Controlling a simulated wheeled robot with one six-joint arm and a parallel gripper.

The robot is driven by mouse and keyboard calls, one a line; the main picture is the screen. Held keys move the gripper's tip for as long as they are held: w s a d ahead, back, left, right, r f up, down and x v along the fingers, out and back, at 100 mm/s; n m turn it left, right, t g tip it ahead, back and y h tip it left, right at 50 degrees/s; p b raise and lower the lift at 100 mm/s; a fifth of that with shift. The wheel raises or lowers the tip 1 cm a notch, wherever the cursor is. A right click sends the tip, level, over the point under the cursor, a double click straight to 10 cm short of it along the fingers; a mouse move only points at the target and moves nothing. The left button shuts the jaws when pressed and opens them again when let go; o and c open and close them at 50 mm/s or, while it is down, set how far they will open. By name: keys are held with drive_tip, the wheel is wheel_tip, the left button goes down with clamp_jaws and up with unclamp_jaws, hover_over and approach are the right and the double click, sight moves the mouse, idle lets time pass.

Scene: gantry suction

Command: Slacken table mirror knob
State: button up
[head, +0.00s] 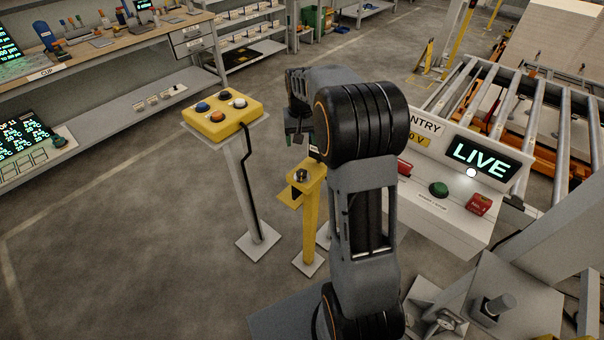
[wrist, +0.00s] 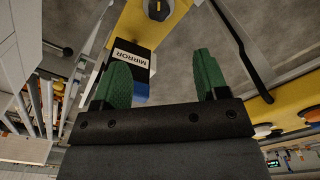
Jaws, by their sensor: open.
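The mirror knob (head: 301,175) is a small dark round knob on top of a yellow post (head: 312,222). In the wrist view, the knob (wrist: 158,8) is cut by the top edge, black with a pale mark, on a yellow surface. A white label reading MIRROR (wrist: 130,57) sits near it. My gripper (head: 297,139) is above the post in the head view, partly hidden by my arm. In the wrist view, my gripper (wrist: 163,75) has two green fingers spread apart with nothing between them. The knob lies beyond the fingertips, apart from them.
A yellow box with several coloured buttons (head: 222,116) stands on a pedestal left of the post. A white console with a LIVE display (head: 482,157) and buttons is to the right, before a roller conveyor (head: 500,98). Grey floor (head: 150,240) is open at left.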

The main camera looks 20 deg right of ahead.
sight(302, 172)
drive_tip(key=f, duration=0.5)
drive_tip(key=f+p, duration=0.1)
drive_tip(key=f, duration=0.9)
drive_tip(key=shift+w+d, duration=0.25)
drive_tip(key=shift+w, duration=0.05)
drive_tip(key=shift+c, duration=0.2)
drive_tip(key=c, duration=0.9)
